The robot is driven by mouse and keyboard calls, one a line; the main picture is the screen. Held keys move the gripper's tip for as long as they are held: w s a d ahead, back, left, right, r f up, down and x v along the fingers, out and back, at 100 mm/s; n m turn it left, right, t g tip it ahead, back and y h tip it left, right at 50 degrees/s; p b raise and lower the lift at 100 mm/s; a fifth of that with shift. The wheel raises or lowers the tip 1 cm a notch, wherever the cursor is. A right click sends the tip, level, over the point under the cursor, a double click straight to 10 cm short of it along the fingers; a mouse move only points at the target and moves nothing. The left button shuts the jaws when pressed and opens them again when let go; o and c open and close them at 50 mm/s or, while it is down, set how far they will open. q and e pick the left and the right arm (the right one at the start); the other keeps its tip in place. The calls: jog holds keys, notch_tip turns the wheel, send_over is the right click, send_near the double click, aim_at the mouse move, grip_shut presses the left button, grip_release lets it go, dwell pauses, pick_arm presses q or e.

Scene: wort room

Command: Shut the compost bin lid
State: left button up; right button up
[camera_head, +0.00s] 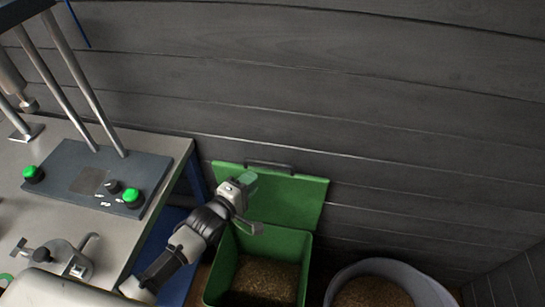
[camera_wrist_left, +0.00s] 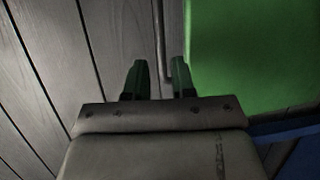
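The green compost bin (camera_head: 222,268) stands on the floor against the wall, with brown material inside. Its green lid (camera_head: 296,200) is open, tipped up and back towards the wall, with a dark handle (camera_head: 268,166) at its top edge. My left gripper (camera_head: 248,178) is in front of the lid's upper left part. In the left wrist view the left gripper's fingers (camera_wrist_left: 158,78) are apart with nothing held. The lid (camera_wrist_left: 250,50) fills the upper right there, and the handle (camera_wrist_left: 161,40) shows beyond the gap between the fingers. Contact cannot be told. My right gripper is not in view.
A round grey tub (camera_head: 425,284) of brown material stands right of the bin. A workbench (camera_head: 165,143) with a green-buttoned device (camera_head: 93,180) is at the left. A grey plank wall (camera_head: 400,130) closes the back.

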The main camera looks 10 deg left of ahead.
aim_at(270, 163)
pick_arm(q)
jog(key=shift+b+x, duration=3)
jog(key=shift+x, duration=1.75)
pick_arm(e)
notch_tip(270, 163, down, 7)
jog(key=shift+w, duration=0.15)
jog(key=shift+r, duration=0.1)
pick_arm(q)
grip_shut()
